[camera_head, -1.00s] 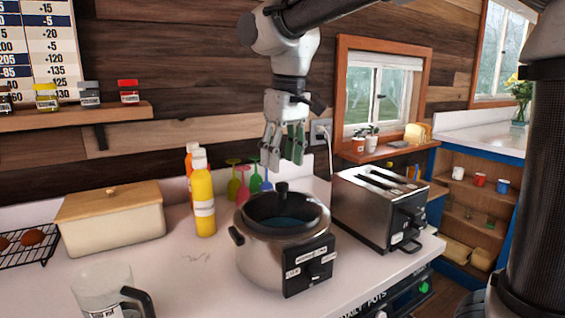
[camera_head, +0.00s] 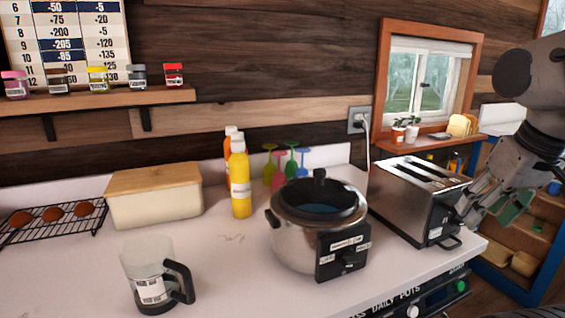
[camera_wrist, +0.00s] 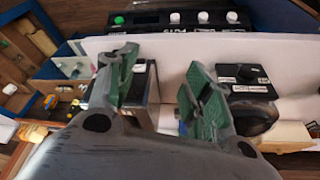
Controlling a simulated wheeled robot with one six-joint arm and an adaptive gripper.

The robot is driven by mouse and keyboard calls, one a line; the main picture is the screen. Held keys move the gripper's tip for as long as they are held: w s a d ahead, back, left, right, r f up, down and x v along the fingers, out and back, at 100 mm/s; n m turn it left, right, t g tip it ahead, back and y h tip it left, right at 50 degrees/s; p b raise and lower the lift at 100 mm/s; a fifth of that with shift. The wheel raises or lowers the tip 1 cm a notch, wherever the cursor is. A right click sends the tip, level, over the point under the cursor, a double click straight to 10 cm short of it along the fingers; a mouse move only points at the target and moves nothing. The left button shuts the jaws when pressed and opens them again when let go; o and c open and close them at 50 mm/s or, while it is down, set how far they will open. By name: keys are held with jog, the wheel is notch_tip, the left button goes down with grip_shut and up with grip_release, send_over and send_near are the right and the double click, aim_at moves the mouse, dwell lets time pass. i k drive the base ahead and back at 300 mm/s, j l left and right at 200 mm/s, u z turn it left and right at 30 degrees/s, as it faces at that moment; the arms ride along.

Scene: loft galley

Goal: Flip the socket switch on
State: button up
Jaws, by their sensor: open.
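The wall socket (camera_head: 358,120) is a grey plate on the wood wall, left of the window, with a plug and white cord in it. Its switch is too small to read in the head view. My gripper (camera_head: 488,212) is at the right of the head view, in front of the toaster's right end and well away from the socket. Its fingers point down and left. In the wrist view, my gripper (camera_wrist: 163,85) is open and empty, its green-padded fingers apart. The socket does not show in the wrist view.
The steel toaster (camera_head: 400,205) stands below the socket, with the pot (camera_head: 295,240) to its left. Coloured glasses (camera_head: 285,165), bottles (camera_head: 240,185) and a bread box (camera_head: 155,200) stand farther left. A window shelf (camera_head: 425,143) holds small plants. The wall above the glasses is clear.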

aim_at(366, 115)
jog(key=i+l, duration=0.1)
jog(key=l, duration=0.4)
jog(key=i+l+u, duration=0.1)
jog(key=l, duration=0.4)
jog(key=i+l, duration=0.1)
jog(key=l, duration=0.4)
jog(key=j+u, duration=0.05)
